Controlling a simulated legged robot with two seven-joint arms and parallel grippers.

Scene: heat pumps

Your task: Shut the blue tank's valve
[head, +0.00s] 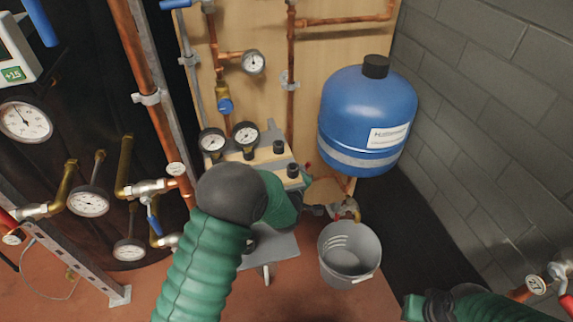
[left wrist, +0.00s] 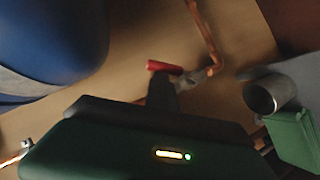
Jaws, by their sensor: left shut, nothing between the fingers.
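The blue tank (head: 368,105) hangs at the right of the wooden panel in the head view; its side fills the upper left of the left wrist view (left wrist: 50,35). A brass valve (head: 345,211) sits on the pipework below the tank. A red handle (left wrist: 165,67) on this pipework shows in the left wrist view, just beyond the fingers. My left gripper (head: 316,207) is below the tank, beside the valve, shut and empty. Its dark fingers (left wrist: 161,92) point at the red handle; I cannot tell whether they touch it. My right gripper's fingers are out of frame.
A grey bucket (head: 349,256) stands on the floor below the valve. A grey block wall (head: 490,90) is at the right. Gauges and copper pipes (head: 150,90) crowd the left. A pump board with two gauges (head: 245,136) is behind my left arm.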

